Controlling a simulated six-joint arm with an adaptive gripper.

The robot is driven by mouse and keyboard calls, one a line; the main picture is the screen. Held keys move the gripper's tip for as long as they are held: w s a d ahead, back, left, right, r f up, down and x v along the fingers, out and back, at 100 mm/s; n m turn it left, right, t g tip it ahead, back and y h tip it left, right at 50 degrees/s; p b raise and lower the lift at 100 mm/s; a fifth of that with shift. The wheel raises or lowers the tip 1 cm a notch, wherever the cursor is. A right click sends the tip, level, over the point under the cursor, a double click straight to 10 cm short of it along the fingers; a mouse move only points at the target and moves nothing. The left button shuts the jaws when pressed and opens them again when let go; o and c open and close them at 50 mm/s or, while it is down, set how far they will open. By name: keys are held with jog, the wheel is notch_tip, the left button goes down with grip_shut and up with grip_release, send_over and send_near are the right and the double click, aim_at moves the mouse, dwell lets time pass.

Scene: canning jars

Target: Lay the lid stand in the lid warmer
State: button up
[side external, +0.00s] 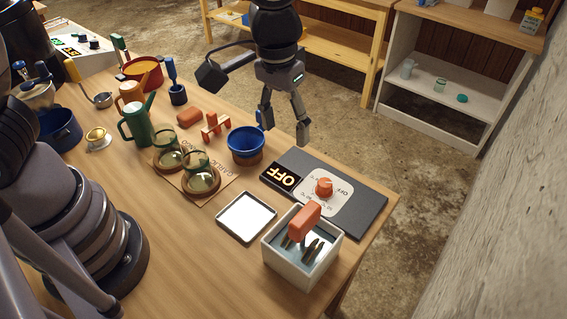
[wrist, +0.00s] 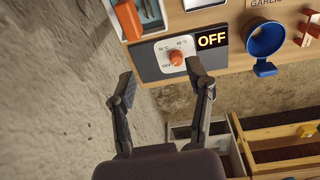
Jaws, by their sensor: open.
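An orange-handled piece (side external: 304,220), which looks like the lid stand, stands in a white square basin (side external: 276,264) of water with dark gold discs on edge. The handle also shows in the wrist view (wrist: 127,18). The basin adjoins a dark panel (side external: 361,207) with an orange knob and an OFF display; I cannot tell whether basin or panel is the lid warmer. My gripper (side external: 284,126) is open and empty, in the air beyond the panel and apart from everything. In the wrist view my fingers (wrist: 160,78) are spread below the panel, with nothing between them.
A blue funnel (side external: 246,142) stands left of the panel. A white square tray (side external: 246,217) lies left of the basin. Glass jars (side external: 203,181) stand on a mat, near an orange notched rack (side external: 215,128) and a green jug (side external: 137,127). Shelves stand beyond the table.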

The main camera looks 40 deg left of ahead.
jog(key=a+r+t, duration=0.2)
jog(key=a+r, duration=0.6)
jog(key=a, duration=0.2)
jog(key=s+a+r+t, duration=0.1)
jog(key=s+a+r, duration=0.1)
jog(key=s+a, duration=0.5)
jog(key=s+a+r+t, duration=0.2)
jog(key=s+a+r, duration=0.1)
jog(key=s+a, duration=0.4)
jog(key=shift+a+y, duration=0.3)
jog(key=shift+a, duration=0.15)
jog(key=shift+w+r, duration=0.1)
